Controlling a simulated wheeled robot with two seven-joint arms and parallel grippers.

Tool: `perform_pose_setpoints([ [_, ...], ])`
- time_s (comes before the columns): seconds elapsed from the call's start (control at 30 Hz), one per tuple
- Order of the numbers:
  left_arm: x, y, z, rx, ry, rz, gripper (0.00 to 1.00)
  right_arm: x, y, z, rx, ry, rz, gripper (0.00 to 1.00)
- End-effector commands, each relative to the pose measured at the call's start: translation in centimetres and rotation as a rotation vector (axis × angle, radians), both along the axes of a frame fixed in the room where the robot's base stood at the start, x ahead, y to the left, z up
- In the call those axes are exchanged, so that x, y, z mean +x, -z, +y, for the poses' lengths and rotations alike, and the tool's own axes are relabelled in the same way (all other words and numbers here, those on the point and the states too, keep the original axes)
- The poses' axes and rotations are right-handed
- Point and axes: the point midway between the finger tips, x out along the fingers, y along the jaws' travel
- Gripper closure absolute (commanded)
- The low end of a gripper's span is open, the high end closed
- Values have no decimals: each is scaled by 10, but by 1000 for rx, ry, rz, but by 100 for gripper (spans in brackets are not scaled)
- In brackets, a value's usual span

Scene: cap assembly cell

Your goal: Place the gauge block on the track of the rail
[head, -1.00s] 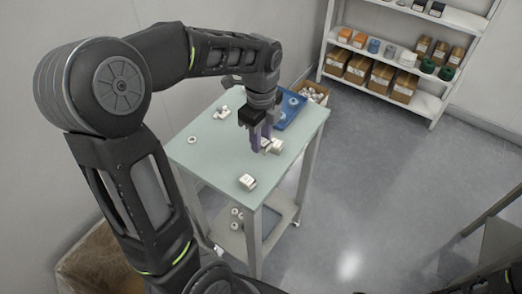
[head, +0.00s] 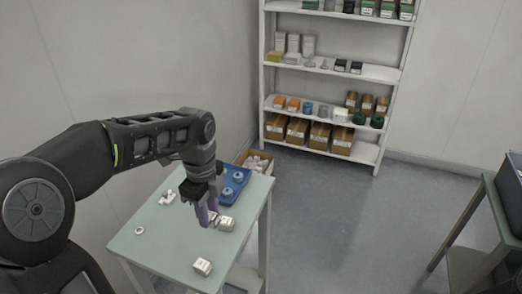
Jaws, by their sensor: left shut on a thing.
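My left gripper (head: 208,220) points down over the pale green table (head: 165,238). Its purple fingers are shut on a small pale piece, which I take for the gauge block; the fingers hide most of it. A whitish block-like part (head: 226,224) stands right beside the fingertips; I cannot tell whether it touches the held piece. Another whitish block (head: 203,267) lies apart near the table's front edge. Which of these parts is the rail, and its track, are too small to make out. My right gripper is not in view.
A blue tray (head: 246,178) with round parts lies behind the gripper. Small white parts (head: 168,198) and a ring (head: 139,231) lie on the left. A cardboard box (head: 266,158) stands behind the table. Shelving (head: 370,151) is at the back. The table's front left is clear.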

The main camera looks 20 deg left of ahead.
Motion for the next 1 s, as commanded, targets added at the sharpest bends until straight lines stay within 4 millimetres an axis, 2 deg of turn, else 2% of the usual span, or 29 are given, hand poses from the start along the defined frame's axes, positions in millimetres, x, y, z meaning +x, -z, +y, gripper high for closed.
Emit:
perform_pose_setpoints([
  [0.2,0,0,0,0,-22,-1,100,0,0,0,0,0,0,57],
  [0.37,1,0,0,0,-150,-1,100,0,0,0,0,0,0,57],
  [0.57,12,-5,1,0,-515,0,100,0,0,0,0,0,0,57],
  [0.7,28,-4,-4,0,-856,0,100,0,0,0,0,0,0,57],
  [0.87,54,5,-22,1,-1237,1,100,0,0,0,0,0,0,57],
  [1.0,77,18,-47,1,-1513,0,100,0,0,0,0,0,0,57],
])
